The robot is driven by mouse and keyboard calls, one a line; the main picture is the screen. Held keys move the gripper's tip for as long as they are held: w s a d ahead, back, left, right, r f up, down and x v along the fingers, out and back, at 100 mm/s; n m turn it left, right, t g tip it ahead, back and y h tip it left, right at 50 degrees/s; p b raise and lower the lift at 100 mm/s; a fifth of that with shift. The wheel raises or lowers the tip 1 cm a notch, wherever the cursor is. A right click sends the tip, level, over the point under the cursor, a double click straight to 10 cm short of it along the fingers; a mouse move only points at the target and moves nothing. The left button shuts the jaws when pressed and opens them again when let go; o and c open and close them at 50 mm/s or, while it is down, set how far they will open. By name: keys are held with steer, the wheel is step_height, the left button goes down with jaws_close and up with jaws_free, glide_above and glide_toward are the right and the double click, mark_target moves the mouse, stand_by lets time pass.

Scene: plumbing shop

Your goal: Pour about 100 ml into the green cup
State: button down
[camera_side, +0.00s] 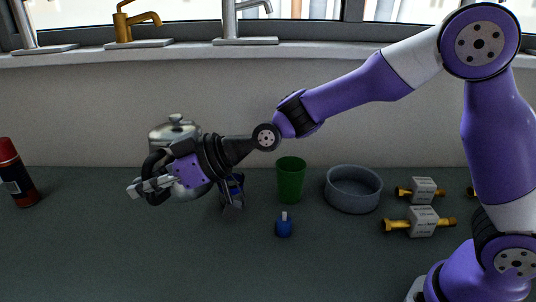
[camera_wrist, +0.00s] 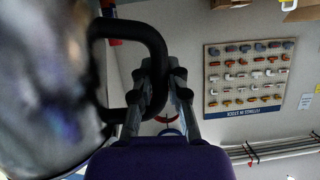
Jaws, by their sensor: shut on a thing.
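The green cup (camera_side: 291,181) stands upright on the dark counter near the middle of the side view, to the right of my gripper. My gripper (camera_side: 150,186) is at the left of the side view, shut on the black handle (camera_wrist: 160,62) of a shiny metal vessel. In the wrist view the vessel's body (camera_wrist: 45,90) fills the left side. In the side view a lidded metal vessel (camera_side: 174,133) shows behind my gripper, its lower part mostly hidden. I cannot tell whether its base touches the counter. What is inside the cup and vessel cannot be seen.
A grey-blue bowl (camera_side: 353,190) stands right of the cup. A small blue item (camera_side: 284,226) is in front of the cup. A dark blue-and-grey object (camera_side: 232,191) is left of it. Brass fittings (camera_side: 419,222) lie at right, a red-capped can (camera_side: 17,172) at far left.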

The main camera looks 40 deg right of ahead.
steer(key=w+d+r+m+t+h, duration=0.3)
steer(key=w+d+m+h, duration=0.7)
steer(key=w+m+h, duration=0.4)
steer(key=shift+n+h, duration=0.3)
steer(key=shift+n, duration=0.1)
steer(key=f, duration=0.2)
steer(key=s+f, duration=0.1)
steer(key=f, duration=0.2)
steer(key=shift+d, duration=0.2)
steer(key=shift+r, duration=0.1)
steer(key=s+d+r+m+t+y, duration=0.2)
steer(key=s+d+r+m+t, duration=0.3)
steer(key=d+r+m, duration=0.3)
steer(key=shift+s+d+r+m, duration=0.3)
steer(key=shift+s+d, duration=0.2)
steer(key=shift+d, duration=0.3)
steer(key=shift+s+d+m+t+b, duration=0.35)
steer(key=shift+s+d+m+t, duration=0.15)
steer(key=shift+d+m, duration=0.2)
